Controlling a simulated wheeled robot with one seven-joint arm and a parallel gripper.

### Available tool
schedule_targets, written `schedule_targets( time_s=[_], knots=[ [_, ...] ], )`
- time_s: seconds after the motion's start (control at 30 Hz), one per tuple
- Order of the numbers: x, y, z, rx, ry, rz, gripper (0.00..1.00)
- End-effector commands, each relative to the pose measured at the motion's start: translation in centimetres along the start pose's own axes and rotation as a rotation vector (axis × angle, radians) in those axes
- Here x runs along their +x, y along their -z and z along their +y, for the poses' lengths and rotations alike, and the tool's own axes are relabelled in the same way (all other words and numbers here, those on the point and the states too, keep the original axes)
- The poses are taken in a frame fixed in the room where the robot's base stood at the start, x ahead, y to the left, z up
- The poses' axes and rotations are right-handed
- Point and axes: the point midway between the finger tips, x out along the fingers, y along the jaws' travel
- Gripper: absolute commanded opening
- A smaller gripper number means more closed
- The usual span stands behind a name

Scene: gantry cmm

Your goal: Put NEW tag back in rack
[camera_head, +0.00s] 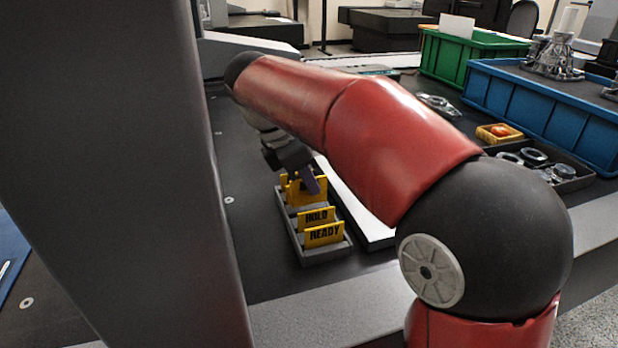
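A grey rack (290,237) stands on the dark table, left of my arm. A yellow tag marked READY (324,234) stands in its near end, and one marked HOLD (316,217) stands just behind it. Farther back another yellow tag (303,197) stands upright at the rack; a finger covers its lettering, so I cannot read NEW on it. More yellow shows at the rack's far end. My gripper (307,181) points down at this far tag, with a purple-grey finger in front of it. The other finger is hidden, so I cannot tell whether it grips the tag.
A white flat panel (372,236) lies right of the rack, partly under my arm. A dark tray of metal parts (573,185), a small yellow box (499,134), a blue crate (540,107) and a green crate (458,61) stand at right. A large grey column blocks the left.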

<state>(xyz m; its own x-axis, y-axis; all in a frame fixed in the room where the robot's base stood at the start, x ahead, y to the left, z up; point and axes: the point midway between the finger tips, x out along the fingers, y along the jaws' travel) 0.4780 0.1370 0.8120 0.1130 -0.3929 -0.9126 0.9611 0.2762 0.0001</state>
Motion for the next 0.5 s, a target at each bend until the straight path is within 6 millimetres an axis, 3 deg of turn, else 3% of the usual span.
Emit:
schedule_targets(
  time_s=[0.5],
  knots=[
    [0.36, 0.15, -0.02, 0.000, 0.001, 0.000, 0.00]
  ],
)
